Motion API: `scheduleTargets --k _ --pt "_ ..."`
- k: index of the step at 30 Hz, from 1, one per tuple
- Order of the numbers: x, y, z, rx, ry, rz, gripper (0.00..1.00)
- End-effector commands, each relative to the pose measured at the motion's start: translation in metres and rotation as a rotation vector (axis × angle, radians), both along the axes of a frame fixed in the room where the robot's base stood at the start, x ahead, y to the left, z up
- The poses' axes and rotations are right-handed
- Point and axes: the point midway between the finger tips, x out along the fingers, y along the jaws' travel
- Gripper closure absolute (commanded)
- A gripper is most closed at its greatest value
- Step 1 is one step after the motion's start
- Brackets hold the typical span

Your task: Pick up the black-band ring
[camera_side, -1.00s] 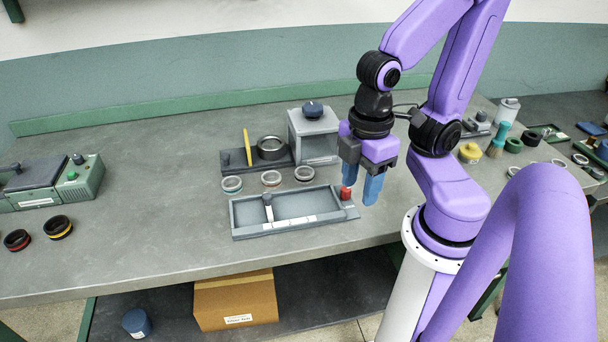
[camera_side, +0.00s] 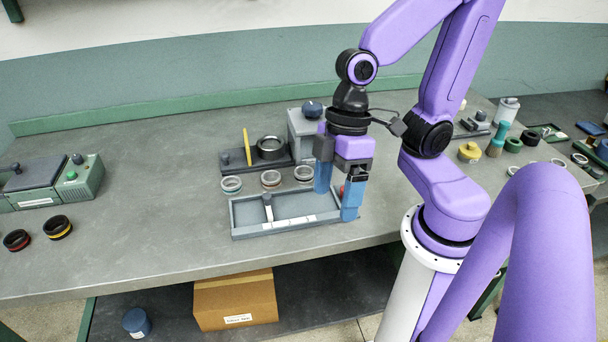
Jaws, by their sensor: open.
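Three small pale rings stand in a row behind the grey tray: a left ring (camera_side: 232,185) with a bluish-green tint, a middle ring (camera_side: 271,179) with a reddish tint, and a right ring (camera_side: 304,174) with a darker, greyish band. The right one may be the black-band ring; the bands are too small to be sure. My gripper (camera_side: 336,204) is open and empty, its blue fingers pointing down over the right end of the tray. It is just right of the right ring. Its left fingertip is close to that ring in the picture; no contact can be made out.
The grey tray (camera_side: 235,219) holds a small white-topped slider. Behind the rings are a dark stand (camera_side: 229,168) with a yellow stick, and a grey box (camera_side: 296,130) with a blue knob. Two black rings (camera_side: 58,227) lie far left, beside a green machine (camera_side: 85,180). The left-middle bench is clear.

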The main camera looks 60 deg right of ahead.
Motion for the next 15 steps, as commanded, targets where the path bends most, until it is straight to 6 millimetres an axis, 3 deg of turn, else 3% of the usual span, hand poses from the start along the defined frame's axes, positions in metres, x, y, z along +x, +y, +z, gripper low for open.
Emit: scheduleTargets --k 7,15 --pt "0.060 0.051 0.020 0.273 -0.037 -0.212 0.15" --pt "0.147 0.069 0.046 0.473 -0.188 -0.509 0.15"
